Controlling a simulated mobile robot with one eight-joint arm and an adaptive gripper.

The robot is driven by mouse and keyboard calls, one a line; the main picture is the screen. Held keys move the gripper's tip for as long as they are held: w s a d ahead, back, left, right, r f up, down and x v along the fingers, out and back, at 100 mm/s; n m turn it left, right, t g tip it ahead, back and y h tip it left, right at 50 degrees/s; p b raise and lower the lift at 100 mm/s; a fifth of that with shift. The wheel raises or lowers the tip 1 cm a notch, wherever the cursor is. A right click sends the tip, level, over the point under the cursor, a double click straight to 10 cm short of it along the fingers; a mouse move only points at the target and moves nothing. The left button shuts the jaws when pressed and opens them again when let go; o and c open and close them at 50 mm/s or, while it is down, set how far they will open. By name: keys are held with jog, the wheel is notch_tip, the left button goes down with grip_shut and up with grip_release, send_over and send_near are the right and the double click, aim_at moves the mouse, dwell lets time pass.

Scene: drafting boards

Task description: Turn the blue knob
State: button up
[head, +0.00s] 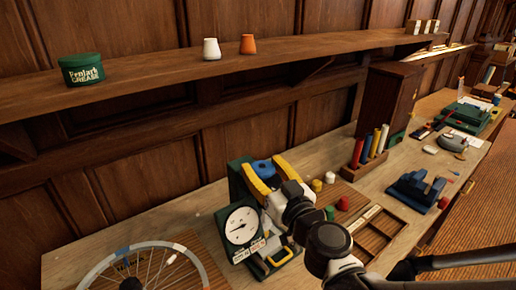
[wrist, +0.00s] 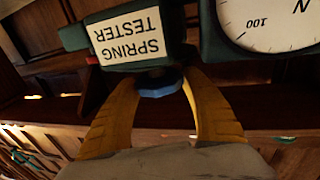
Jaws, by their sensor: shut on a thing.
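The blue knob (head: 262,167) sits on top of the dark green spring tester (head: 236,182), which stands on the bench and has a white dial (head: 241,226) on its front. My gripper (head: 269,173), with yellow fingers, is at the top of the tester and shut on the knob. In the wrist view the blue knob (wrist: 160,87) lies between the two fingers, below the tester's label (wrist: 128,37). The fingers hide part of the knob's sides in the head view.
A shelf (head: 150,82) above the bench holds a green grease tin (head: 82,70) and two small pots. A spoked wheel (head: 150,270) lies at front left.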

aim_at(267, 174)
jog(key=shift+m+h, duration=0.3)
jog(key=shift+h, duration=0.2)
jog(key=o, duration=1.2)
jog(key=shift+c, duration=0.2)
jog(key=v, duration=0.7)
jog(key=shift+s+f, duration=0.15)
jog(key=shift+s, duration=0.1)
